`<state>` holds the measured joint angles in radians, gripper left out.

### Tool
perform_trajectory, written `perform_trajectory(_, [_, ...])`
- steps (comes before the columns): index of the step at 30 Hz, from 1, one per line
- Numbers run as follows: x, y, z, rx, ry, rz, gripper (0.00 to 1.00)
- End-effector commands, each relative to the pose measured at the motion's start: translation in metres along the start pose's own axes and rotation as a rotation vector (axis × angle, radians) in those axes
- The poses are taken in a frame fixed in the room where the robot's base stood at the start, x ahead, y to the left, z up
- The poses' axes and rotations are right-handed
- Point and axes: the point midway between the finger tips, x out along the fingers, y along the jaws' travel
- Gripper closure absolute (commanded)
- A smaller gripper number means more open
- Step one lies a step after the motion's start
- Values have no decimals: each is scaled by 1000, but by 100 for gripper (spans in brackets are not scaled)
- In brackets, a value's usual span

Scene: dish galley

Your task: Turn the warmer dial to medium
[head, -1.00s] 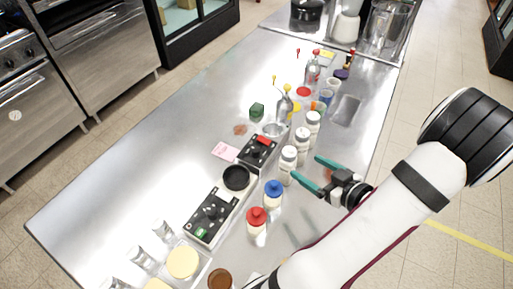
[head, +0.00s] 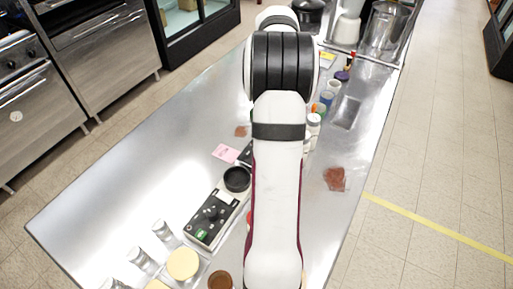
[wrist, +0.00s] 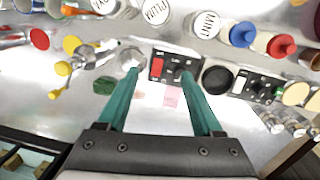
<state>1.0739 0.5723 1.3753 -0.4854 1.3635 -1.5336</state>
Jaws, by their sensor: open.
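Two black control panels lie on the steel counter; which one is the warmer I cannot tell for certain. One panel (wrist: 181,64), with a red switch (wrist: 159,65) and a small dark dial, lies between and beyond my fingertips in the wrist view. The other panel (head: 212,214), with a black knob and a green label, lies beside a round black plate (head: 237,179); it also shows in the wrist view (wrist: 253,86). My gripper (wrist: 159,66) is open, with teal fingers and nothing between them; contact is not visible. In the head view my arm hides the gripper and most of the red-switch panel.
Jars labelled PLUM (wrist: 155,11) and MINT (wrist: 206,24), plus a blue-lidded jar (wrist: 243,34) and a red-lidded jar (wrist: 281,46), line the panels. A pink card (head: 226,153) lies flat. The counter's left side is clear.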

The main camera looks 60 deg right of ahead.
Motion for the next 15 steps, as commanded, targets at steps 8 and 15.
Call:
perform_trajectory(8, [-1, -37, -42, -91, 72, -120, 33])
perform_trajectory(15, [72, -45, -46, -88, 69, -121, 33])
